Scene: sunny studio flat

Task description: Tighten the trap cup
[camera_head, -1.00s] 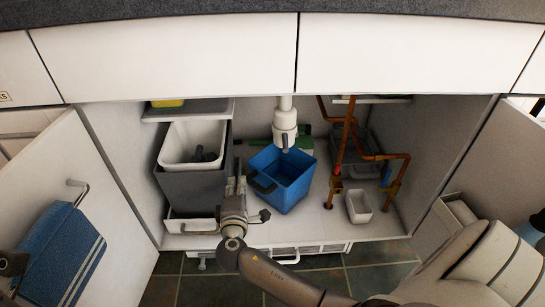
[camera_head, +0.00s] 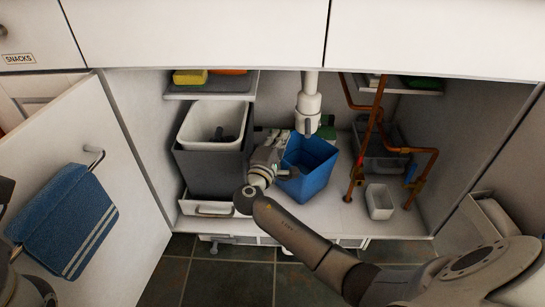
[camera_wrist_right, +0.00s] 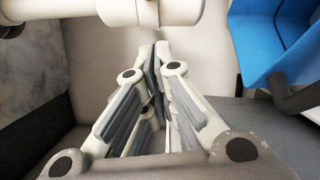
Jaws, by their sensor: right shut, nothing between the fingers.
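The white trap cup (camera_head: 308,103) hangs upright on the drain pipe under the sink, above the blue bucket (camera_head: 312,180). In the right wrist view a white ribbed cylinder, apparently the trap (camera_wrist_right: 150,12), crosses the top edge. My right gripper (camera_head: 284,136) is inside the cabinet, left of the trap and slightly lower, beside the bucket's left rim. In the wrist view its fingers (camera_wrist_right: 150,72) are closed together with nothing between them, pointing toward the cylinder and apart from it. My left gripper's fingers are not visible; only dark arm parts show at the left edge.
A grey bin (camera_head: 205,165) with a white liner stands close left of my right gripper. Copper pipes (camera_head: 376,130) and a small white container (camera_head: 379,201) are right of the bucket. A shelf (camera_head: 205,94) hangs upper left. An open door with a blue towel (camera_head: 65,215) stands left.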

